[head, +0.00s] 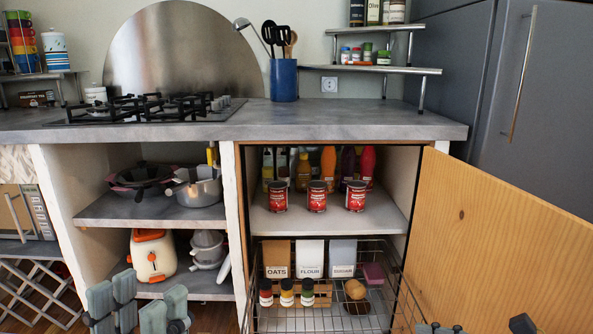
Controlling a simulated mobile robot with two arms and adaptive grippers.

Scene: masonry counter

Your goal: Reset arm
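My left gripper (138,305) is at the bottom left, in front of the lower shelves. Its grey-green fingers stand apart with a gap between them, and nothing shows in it. My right gripper (478,328) barely shows at the bottom edge, in front of the open wooden door (500,240). Only small dark parts of it are visible, so its opening cannot be judged. Most of both arms is out of view.
The cupboard holds three red cans (317,197) with bottles behind. Below, a wire basket (330,318) holds boxes and jars. Pots (198,187) and a white-orange appliance (152,255) fill the left shelves. A hob (150,108) and blue utensil holder (284,80) stand on the counter.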

